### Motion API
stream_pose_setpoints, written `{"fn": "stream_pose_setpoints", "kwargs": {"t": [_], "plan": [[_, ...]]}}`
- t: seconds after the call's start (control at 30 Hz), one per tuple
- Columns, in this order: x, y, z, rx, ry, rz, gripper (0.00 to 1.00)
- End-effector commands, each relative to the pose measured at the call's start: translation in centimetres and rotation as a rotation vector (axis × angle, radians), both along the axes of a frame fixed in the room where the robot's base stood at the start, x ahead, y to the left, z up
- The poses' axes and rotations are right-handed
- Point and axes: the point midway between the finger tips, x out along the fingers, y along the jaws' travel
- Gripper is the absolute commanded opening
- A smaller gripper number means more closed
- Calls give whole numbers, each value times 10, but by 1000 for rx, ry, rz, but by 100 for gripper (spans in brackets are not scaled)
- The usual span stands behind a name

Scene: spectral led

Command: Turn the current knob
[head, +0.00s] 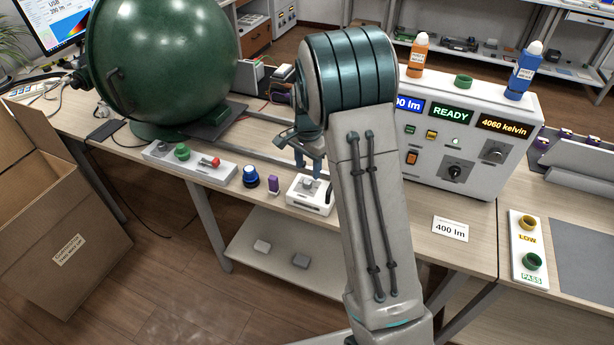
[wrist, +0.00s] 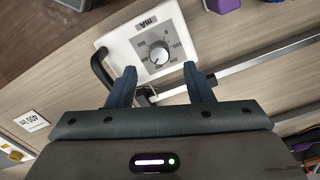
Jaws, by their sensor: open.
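The current knob (wrist: 160,53) is a small grey dial with a pointer, ringed by numbers, on a white box (wrist: 121,47) marked "mA" in the wrist view. In the head view the white box (head: 296,195) stands near the front edge of the table. My gripper (wrist: 159,72) is open and empty, its two blue fingertips apart at the near side of the knob. In the head view my gripper (head: 307,166) hangs above the box, and my arm hides the area to its right. Whether the fingers touch the box I cannot tell.
A purple block (head: 273,185), a blue knob-like piece (head: 250,177) and a panel (head: 218,171) with green and red buttons stand left of the box. A large green sphere (head: 165,55) is behind them. The instrument console (head: 470,140) and a "400 lm" card (head: 450,228) are to the right.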

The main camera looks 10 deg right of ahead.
Motion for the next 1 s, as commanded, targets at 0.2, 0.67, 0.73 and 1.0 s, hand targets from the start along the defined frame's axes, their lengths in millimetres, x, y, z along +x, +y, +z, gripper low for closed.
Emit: {"fn": "stream_pose_setpoints", "kwargs": {"t": [0.2, 0.67, 0.73, 1.0], "plan": [[0, 0, -34, 1, 3, 0, 47], [0, 0, -47, 1, -1, 0, 47], [0, 0, -47, 1, -1, 0, 27], [0, 1, -46, 1, -1, 4, 2]]}}
